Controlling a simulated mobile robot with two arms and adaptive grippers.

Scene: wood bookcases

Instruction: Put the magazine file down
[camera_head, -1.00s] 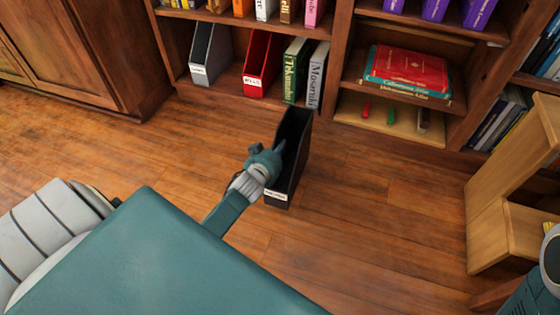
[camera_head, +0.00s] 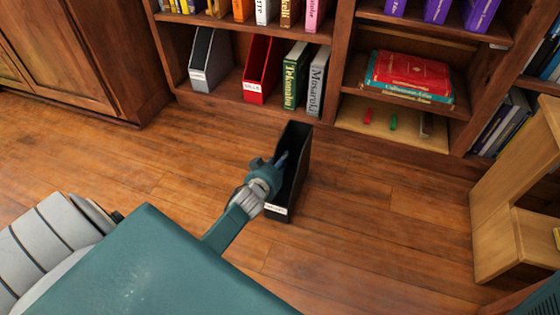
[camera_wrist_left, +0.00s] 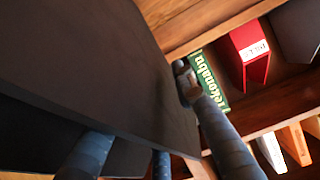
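The black magazine file (camera_head: 295,172) is upright in front of the bookcase, with a white label low on its near end. My left gripper (camera_head: 276,168) is shut on the file's left side wall. In the left wrist view the file's dark wall (camera_wrist_left: 90,65) fills the left, with one finger on its right side and two finger parts at its lower left. I cannot tell whether the file's bottom touches the floor. My right gripper is not in view; only a part of my right arm shows at the lower right corner.
The bookcase's bottom shelf holds a grey file (camera_head: 210,58), a red file (camera_head: 263,68) and two books, with a gap between the files. A wooden step stool (camera_head: 500,225) stands at the right. The wooden floor (camera_head: 370,235) is clear around the file.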

